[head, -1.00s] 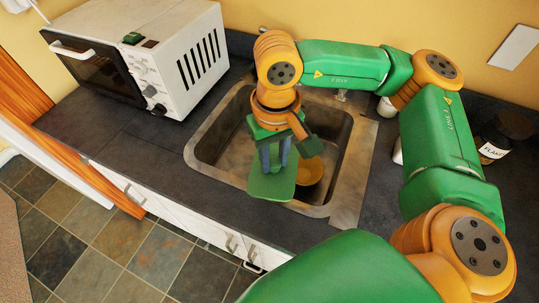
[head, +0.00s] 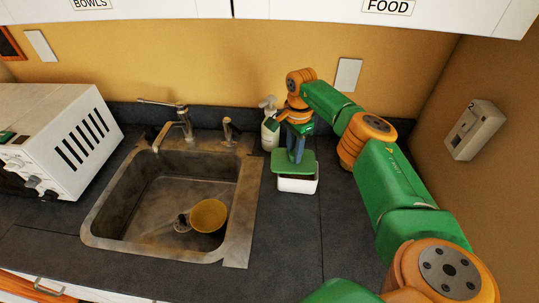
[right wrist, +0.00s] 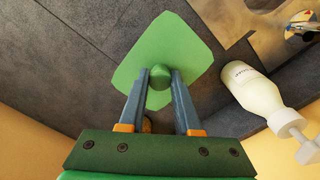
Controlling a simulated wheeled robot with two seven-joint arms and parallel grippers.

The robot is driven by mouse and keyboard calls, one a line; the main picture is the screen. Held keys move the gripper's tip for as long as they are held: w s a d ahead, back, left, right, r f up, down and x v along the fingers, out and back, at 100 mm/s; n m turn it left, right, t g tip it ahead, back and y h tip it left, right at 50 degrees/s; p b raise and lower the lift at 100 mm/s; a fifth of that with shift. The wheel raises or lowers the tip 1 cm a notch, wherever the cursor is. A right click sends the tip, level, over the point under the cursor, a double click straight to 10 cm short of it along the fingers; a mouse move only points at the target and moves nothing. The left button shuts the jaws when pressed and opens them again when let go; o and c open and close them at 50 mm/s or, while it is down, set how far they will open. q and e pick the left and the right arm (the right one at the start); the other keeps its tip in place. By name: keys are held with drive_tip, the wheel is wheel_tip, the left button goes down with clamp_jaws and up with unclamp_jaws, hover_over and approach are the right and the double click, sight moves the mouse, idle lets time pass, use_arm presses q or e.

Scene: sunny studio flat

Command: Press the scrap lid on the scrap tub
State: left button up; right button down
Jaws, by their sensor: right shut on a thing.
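The green scrap lid (head: 293,168) is a flat, rounded square with a round knob (right wrist: 158,78). My right gripper (head: 296,155) is shut on that knob, with one finger on each side in the right wrist view. The white scrap tub (head: 298,186) stands on the counter right of the sink. In the head view the lid hangs over the tub's back part, and a dark strip of its inside shows below the lid's front edge. The lid looks apart from the rim. In the right wrist view the lid hides the tub. My left gripper is out of view.
A white soap bottle (head: 270,127) stands close to the left of my right gripper. The sink (head: 160,205) holds a yellow bowl (head: 209,215). A white microwave (head: 60,140) stands at the left. The counter in front of the tub is clear.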

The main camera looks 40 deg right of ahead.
drive_tip(key=shift+s+d+f+m, duration=0.15)
drive_tip(key=shift+s+d+m, duration=0.15)
drive_tip(key=shift+d, duration=0.25)
drive_tip(key=shift+s+d+f+m, duration=0.1)
drive_tip(key=shift+s+d+m, duration=0.15)
drive_tip(key=shift+d, duration=0.25)
drive_tip(key=shift+a, duration=0.15)
drive_tip(key=shift+w+a+f, duration=0.1)
drive_tip(key=shift+f, duration=0.05)
drive_tip(key=shift+f+b, duration=1)
drive_tip(key=shift+f, duration=0.1)
drive_tip(key=shift+f+b, duration=0.3)
idle(0.7)
drive_tip(key=shift+c, duration=0.2)
unclamp_jaws()
